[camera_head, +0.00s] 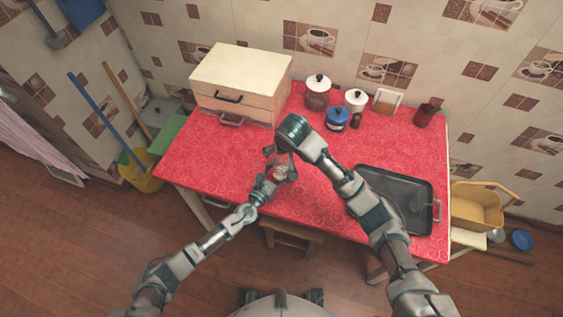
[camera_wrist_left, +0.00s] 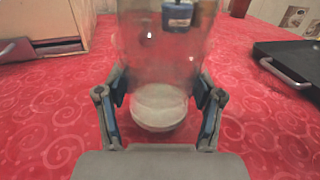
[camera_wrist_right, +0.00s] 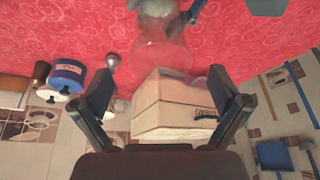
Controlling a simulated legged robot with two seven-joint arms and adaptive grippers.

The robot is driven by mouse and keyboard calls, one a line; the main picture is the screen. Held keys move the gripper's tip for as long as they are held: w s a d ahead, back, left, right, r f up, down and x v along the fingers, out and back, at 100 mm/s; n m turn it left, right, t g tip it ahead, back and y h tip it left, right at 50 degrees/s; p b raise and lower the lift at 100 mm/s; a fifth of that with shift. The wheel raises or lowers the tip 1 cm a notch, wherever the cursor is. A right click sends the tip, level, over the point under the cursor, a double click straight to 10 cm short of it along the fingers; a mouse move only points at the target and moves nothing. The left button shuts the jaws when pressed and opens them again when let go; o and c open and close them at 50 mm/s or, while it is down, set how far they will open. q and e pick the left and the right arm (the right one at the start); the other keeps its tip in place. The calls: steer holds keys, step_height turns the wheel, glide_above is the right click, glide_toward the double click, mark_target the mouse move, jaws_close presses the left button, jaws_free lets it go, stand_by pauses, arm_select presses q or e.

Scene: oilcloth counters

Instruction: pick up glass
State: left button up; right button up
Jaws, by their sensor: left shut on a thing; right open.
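The clear glass (camera_wrist_left: 160,58) has a pale round base and stands between my left gripper's fingers (camera_wrist_left: 160,97). My left gripper (camera_head: 277,176) is shut on it, low near the base, over the red counter (camera_head: 315,200). The glass is small and partly hidden in the head view. It also shows in the right wrist view (camera_wrist_right: 163,52), faint and see-through. My right gripper (camera_wrist_right: 162,95) is open and empty, with the glass beyond its fingertips. In the head view the right gripper (camera_head: 279,151) is just above and behind the left one.
A cream drawer box (camera_head: 240,68) stands at the back left. Jars with white lids (camera_head: 318,82), a blue jar (camera_head: 337,118) and a dark red cup (camera_head: 425,115) are at the back. A black tray (camera_head: 400,190) lies at the right. The counter's left front is clear.

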mark_target(280, 157)
steer(key=x, duration=0.6)
steer(key=shift+w+f, duration=0.15)
steer(key=shift+f, duration=0.05)
steer(key=c, duration=1.4)
